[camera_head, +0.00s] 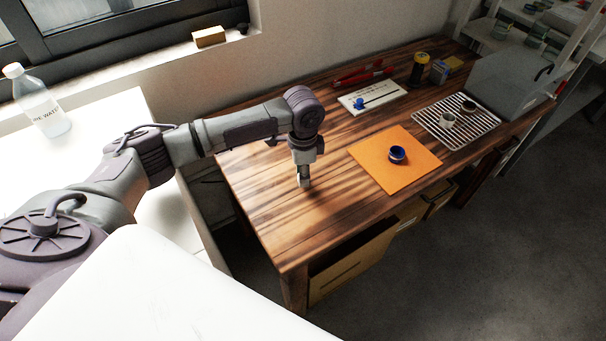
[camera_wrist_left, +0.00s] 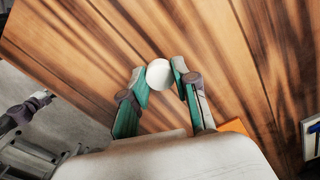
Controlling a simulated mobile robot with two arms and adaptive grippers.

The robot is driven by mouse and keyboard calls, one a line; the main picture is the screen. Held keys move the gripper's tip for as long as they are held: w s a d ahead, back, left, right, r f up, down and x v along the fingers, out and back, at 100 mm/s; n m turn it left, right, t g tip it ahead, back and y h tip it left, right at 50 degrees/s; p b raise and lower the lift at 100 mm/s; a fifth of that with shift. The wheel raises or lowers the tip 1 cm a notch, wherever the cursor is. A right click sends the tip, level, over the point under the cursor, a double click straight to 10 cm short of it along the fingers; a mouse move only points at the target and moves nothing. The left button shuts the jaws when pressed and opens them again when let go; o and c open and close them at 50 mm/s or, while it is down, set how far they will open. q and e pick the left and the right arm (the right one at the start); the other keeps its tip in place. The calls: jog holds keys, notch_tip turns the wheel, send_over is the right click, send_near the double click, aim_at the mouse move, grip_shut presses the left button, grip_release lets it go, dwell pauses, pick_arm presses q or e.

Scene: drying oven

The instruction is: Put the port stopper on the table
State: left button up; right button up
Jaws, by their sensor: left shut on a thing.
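My left gripper (camera_head: 304,182) points down just over the bare left part of the wooden table (camera_head: 262,190). In the left wrist view, its two green-padded fingers (camera_wrist_left: 160,82) are shut on a round white piece, the port stopper (camera_wrist_left: 159,74). Bare wood shows around the stopper. I cannot tell whether it touches the table. In the head view the gripper hides most of the stopper. My right gripper is in neither view.
An orange mat (camera_head: 371,165) with a blue-rimmed round container (camera_head: 397,154) lies right of my gripper. Behind are a white board (camera_head: 388,92) and a wire rack (camera_head: 468,136). A grey oven (camera_head: 508,80) stands at the far right. Wood around the gripper is clear.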

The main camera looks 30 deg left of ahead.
pick_arm(q)
jog(key=shift+f, duration=0.5)
jog(key=shift+f, duration=0.1)
jog(key=o, duration=0.8)
jog(key=shift+c, duration=0.2)
notch_tip(320, 180, up, 12)
jog(key=shift+r, duration=0.2)
